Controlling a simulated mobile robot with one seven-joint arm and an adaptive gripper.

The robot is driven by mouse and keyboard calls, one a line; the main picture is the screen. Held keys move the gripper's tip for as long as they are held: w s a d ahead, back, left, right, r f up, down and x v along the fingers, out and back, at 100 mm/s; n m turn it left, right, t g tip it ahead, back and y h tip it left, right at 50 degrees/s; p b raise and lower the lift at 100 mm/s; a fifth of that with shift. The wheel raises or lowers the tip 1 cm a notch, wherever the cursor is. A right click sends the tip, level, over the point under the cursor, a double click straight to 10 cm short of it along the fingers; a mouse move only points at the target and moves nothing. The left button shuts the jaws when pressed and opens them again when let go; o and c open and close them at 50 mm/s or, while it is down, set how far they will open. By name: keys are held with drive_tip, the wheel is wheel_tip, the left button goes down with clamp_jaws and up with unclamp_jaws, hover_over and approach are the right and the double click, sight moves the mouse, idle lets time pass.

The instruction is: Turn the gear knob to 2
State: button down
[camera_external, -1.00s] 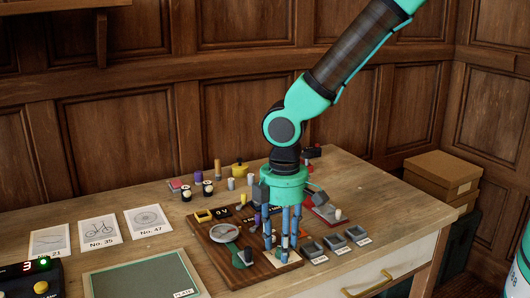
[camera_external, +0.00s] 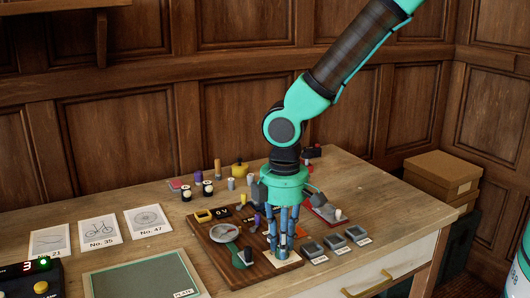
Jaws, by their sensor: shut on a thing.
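My gripper (camera_external: 281,250) points straight down over the front part of the brown wooden board (camera_external: 262,270). Its blue fingers are shut around the gear knob, low over a pale plate (camera_external: 292,261). The fingers hide the knob, so its pointer and the number it stands at cannot be read.
A round dial (camera_external: 224,233) and a green-handled lever (camera_external: 241,257) stand left of my gripper. Several grey trays (camera_external: 334,243) lie to its right. Cards (camera_external: 98,230) and a green mat (camera_external: 140,278) lie at left, near a black box (camera_external: 33,279) showing a red 3.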

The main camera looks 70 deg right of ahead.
drive_tip(key=m+p, duration=0.2)
drive_tip(key=m, duration=0.2)
drive_tip(key=shift+r, duration=0.1)
drive_tip(key=shift+m+p, duration=0.75)
drive_tip(key=shift+m, duration=1.15)
drive_tip(key=c, duration=1.5)
unclamp_jaws()
drive_tip(key=shift+c, duration=0.2)
wheel_tip(320, 180, up, 12)
